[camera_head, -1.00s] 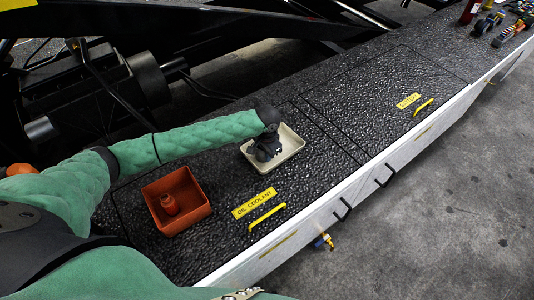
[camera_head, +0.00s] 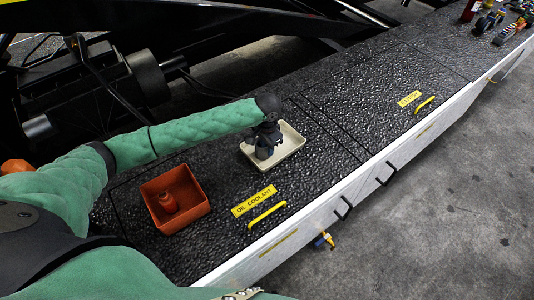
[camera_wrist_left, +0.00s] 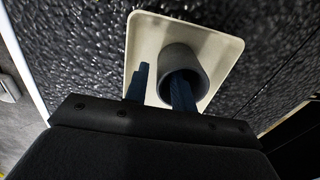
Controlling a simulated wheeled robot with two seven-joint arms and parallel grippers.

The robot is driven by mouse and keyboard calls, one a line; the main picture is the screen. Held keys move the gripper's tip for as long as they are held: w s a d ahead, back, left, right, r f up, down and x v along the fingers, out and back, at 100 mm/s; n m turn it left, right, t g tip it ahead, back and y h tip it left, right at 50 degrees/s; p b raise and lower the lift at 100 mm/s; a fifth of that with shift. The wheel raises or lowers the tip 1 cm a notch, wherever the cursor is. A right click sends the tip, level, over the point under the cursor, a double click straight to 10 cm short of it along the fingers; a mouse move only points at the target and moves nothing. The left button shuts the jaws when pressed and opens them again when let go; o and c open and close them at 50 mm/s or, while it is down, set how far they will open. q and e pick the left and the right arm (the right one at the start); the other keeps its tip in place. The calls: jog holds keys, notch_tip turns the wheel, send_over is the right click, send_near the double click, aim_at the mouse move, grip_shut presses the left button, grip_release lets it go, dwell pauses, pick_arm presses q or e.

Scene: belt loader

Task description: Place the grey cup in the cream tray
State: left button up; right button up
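The grey cup (camera_head: 264,153) stands upright in the cream tray (camera_head: 292,147). The left wrist view looks down on the cup (camera_wrist_left: 198,63) standing on the floor of the tray (camera_wrist_left: 146,38). My left gripper (camera_head: 267,139) is just above the cup, pointing down. In the wrist view the dark blue fingers (camera_wrist_left: 160,90) are apart: one is left of the cup, the other overlaps its opening. A gap shows between the left finger and the cup wall. Whether the other finger touches the cup cannot be told. My right gripper is not in view.
An orange-red bin (camera_head: 207,208) holding a red bottle (camera_head: 168,202) stands left of the tray on the black textured deck. Yellow handles (camera_head: 266,214) lie near the deck's front edge. The deck right of the tray is clear; small items (camera_head: 489,22) stand at the far right.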

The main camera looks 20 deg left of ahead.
pick_arm(q)
notch_tip(320, 180, up, 7)
jog(key=b, duration=0.2)
jog(key=shift+b, duration=0.35)
jog(key=shift+r, duration=0.75)
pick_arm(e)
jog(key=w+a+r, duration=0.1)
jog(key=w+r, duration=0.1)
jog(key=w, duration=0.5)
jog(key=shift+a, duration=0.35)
